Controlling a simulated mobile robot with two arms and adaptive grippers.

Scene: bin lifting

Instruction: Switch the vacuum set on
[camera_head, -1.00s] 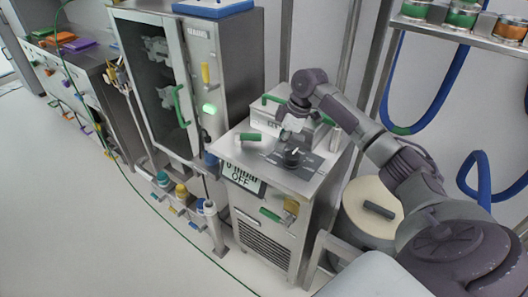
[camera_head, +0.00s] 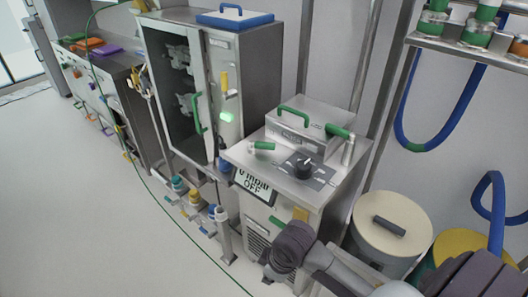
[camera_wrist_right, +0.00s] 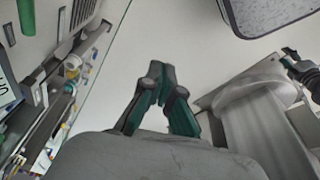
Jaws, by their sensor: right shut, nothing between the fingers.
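The vacuum set (camera_head: 285,190) is a steel cabinet right of centre in the head view. Its tilted display (camera_head: 252,184) reads "0 mbar OFF". A black rotary knob (camera_head: 303,166) sits on a dark panel on its top, beside short green-gripped levers and a lidded box with a green handle. My right gripper is low in front of the cabinet; its wrist shows there, but its fingers are hard to make out. In the right wrist view the fingers (camera_wrist_right: 156,70) are shut and empty, above the floor. Part of the display (camera_wrist_right: 8,92) shows at the left edge there. My left gripper is out of view.
A steel cabinet with a glass door (camera_head: 190,95) and a lit green lamp stands left of the set. Coloured valves (camera_head: 190,193) stand low between them. A lidded drum (camera_head: 392,222) is at the right. Open floor (camera_head: 90,220) lies front left.

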